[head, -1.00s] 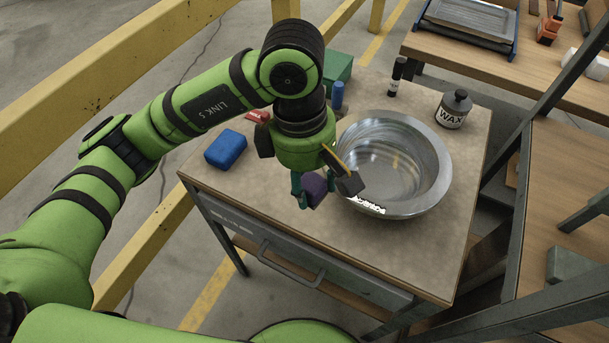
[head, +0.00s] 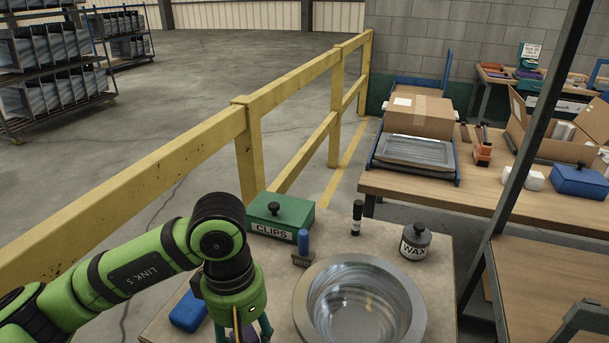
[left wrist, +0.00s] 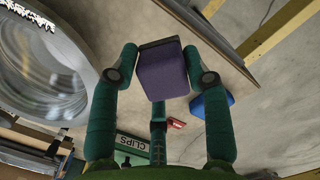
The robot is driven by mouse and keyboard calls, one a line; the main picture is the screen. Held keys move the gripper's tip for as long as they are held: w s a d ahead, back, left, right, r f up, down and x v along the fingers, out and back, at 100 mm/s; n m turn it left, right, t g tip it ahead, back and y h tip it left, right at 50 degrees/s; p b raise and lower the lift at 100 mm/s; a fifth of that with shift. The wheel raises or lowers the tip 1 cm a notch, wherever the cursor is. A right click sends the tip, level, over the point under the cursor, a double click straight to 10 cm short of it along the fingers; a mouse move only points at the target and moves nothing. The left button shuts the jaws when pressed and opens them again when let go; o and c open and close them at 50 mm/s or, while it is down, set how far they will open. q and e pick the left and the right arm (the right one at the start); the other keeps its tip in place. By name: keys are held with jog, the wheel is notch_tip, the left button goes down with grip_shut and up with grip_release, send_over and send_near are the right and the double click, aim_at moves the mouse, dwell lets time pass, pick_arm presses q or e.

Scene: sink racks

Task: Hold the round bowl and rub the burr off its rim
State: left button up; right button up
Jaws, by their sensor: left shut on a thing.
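The round metal bowl (head: 417,312) stands on the small table, cut off by the bottom of the head view; it also shows at the left of the left wrist view (left wrist: 88,50). A pale jagged burr (left wrist: 36,18) shows on its rim in the left wrist view. My left gripper (left wrist: 162,74) is shut on a purple block (left wrist: 163,78), held beside the bowl, apart from its rim. In the head view the left gripper's fingers run off the bottom edge. My right gripper is not in view.
A green CLIPS box (head: 277,217), a blue cylinder on a base (head: 303,243), a black marker (head: 357,217) and a WAX jar (head: 415,241) stand behind the bowl. A blue block (head: 188,311) lies left of my gripper. Yellow railing (head: 200,145) runs behind; a workbench (head: 420,192) stands at right.

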pick_arm(q)
jog(key=w+a+m+p, duration=0.1)
jog(key=a+m, duration=0.7)
jog(key=a, duration=0.1)
jog(key=shift+g+y, duration=0.3)
